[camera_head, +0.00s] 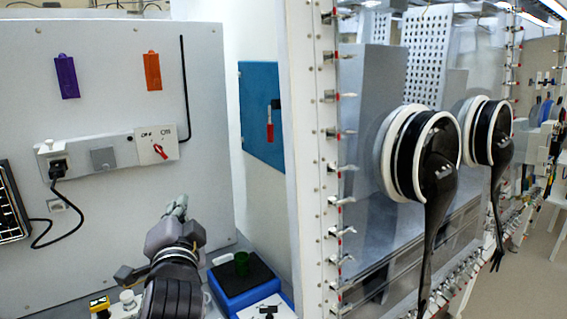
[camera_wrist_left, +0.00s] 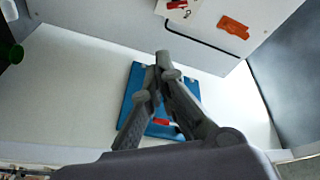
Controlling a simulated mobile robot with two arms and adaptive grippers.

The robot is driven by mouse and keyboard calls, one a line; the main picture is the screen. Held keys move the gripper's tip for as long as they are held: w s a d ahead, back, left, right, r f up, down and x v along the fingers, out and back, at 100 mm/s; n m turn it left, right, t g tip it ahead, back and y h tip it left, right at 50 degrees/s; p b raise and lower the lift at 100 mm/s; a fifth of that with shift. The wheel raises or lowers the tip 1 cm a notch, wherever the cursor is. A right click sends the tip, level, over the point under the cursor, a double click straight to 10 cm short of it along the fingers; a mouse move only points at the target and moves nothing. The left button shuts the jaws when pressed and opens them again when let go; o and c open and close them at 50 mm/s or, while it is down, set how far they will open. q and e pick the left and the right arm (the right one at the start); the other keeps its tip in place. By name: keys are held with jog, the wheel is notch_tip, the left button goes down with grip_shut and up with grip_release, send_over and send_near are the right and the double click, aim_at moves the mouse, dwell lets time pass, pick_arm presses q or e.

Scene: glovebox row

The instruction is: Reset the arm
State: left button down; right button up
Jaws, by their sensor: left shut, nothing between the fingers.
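My left arm comes up from the bottom of the head view, and its gripper (camera_head: 177,210) is in front of the grey wall panel, low and near the panel's right side. In the left wrist view the fingers of this gripper (camera_wrist_left: 163,62) meet at their tips, shut and empty. Beyond them in that view is a blue panel (camera_wrist_left: 136,88) with a red handle (camera_wrist_left: 162,122), partly hidden by the fingers. The same blue panel (camera_head: 255,95) and red handle (camera_head: 269,128) show in the head view. My right gripper is not in view.
The grey wall panel (camera_head: 110,200) carries a purple tag (camera_head: 66,76), an orange tag (camera_head: 152,70) and a switch box with a red knob (camera_head: 160,150). A glovebox with black gloves (camera_head: 437,170) is at right.

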pick_arm(q)
jog(key=s+a+f+n+g+h, duration=0.1)
jog(key=s+f+g+h, duration=0.3)
jog(key=f, duration=0.9)
jog(key=s+a+f+n+g+y, duration=0.1)
jog(key=s+f+n+g, duration=0.3)
jog(key=f, duration=0.9)
jog(key=s+f+g+h, duration=0.1)
jog(key=s+f+g, duration=0.1)
jog(key=s+f, duration=0.45)
jog(key=s+f+n+g+h, duration=0.1)
jog(key=s+f+g, duration=0.15)
jog(key=s, duration=0.65)
jog(key=s+f+g, duration=0.2)
jog(key=s+f, duration=0.4)
jog(key=s, duration=0.2)
notch_tip(320, 180, down, 25)
jog(key=s+g, duration=0.1)
jog(key=s+a+f+g, duration=0.1)
jog(key=s+a+f, duration=0.1)
jog(key=s+f, duration=1.5)
jog(key=shift+s+f, duration=0.2)
jog(key=shift+s, duration=0.15)
